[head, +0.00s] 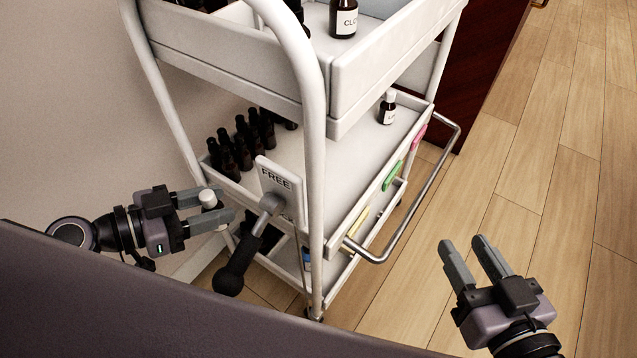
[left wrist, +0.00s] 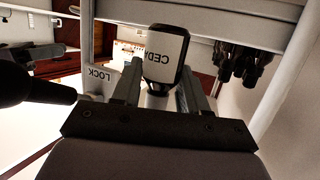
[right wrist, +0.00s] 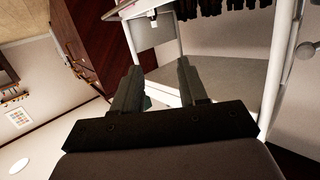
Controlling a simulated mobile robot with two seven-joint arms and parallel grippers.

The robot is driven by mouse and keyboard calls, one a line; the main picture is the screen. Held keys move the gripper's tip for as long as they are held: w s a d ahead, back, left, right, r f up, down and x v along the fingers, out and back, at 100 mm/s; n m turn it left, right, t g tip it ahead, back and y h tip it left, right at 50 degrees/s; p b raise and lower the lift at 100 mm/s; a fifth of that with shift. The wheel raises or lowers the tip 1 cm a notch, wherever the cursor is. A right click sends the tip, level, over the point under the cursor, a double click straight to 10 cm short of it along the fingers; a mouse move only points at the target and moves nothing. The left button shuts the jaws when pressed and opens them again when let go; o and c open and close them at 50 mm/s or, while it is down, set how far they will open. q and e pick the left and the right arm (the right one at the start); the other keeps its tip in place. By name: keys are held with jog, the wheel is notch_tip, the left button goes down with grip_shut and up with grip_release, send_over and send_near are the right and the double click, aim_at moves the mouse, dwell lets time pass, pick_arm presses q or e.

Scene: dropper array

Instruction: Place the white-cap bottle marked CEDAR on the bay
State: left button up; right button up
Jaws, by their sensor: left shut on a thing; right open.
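My left gripper (head: 226,204) is shut on a bottle whose white cap (head: 208,198) shows between the fingers in the head view. In the left wrist view the dark bottle (left wrist: 164,86) has a white label reading CEDA, upside down in that picture, with the end cut off. The gripper holds it in the air just left of the white cart (head: 316,190). My right gripper (head: 462,242) is open and empty over the wood floor, right of the cart. I cannot tell which part of the cart is the bay.
The middle shelf (head: 310,155) holds several dark bottles (head: 240,145) at the left and a white-cap bottle (head: 388,107) at the back right; its middle is clear. A FREE/LOCK plate (head: 279,184) with a black-handled lever (head: 240,262) stands near my left gripper. A rail (head: 420,185) juts out right.

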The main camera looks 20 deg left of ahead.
pick_arm(q)
jog(key=w+d+p, duration=0.2)
jog(key=w+d, duration=0.3)
jog(key=w, duration=0.1)
jog(key=w+d+p, duration=0.3)
jog(key=w+d, duration=0.3)
jog(key=shift+w+d, duration=0.2)
jog(key=shift+w, duration=0.1)
jog(key=shift+w+d+f, duration=0.1)
notch_tip(320, 180, down, 2)
jog(key=shift+f+b, duration=0.2)
jog(key=shift+b, duration=0.5)
jog(key=shift+f+b, duration=0.3)
jog(key=shift+f, duration=0.25)
jog(key=shift+r, duration=0.1)
pick_arm(e)
jog(key=shift+w+a+m+g+y, duration=0.15)
jog(key=shift+a+m+g, duration=0.15)
jog(key=shift+a, duration=0.15)
jog(key=shift+w+a+m+g+y, duration=0.1)
jog(key=shift+a+m+g+y, duration=0.05)
jog(key=shift+a+m+g, duration=0.2)
jog(key=shift+f, duration=0.1)
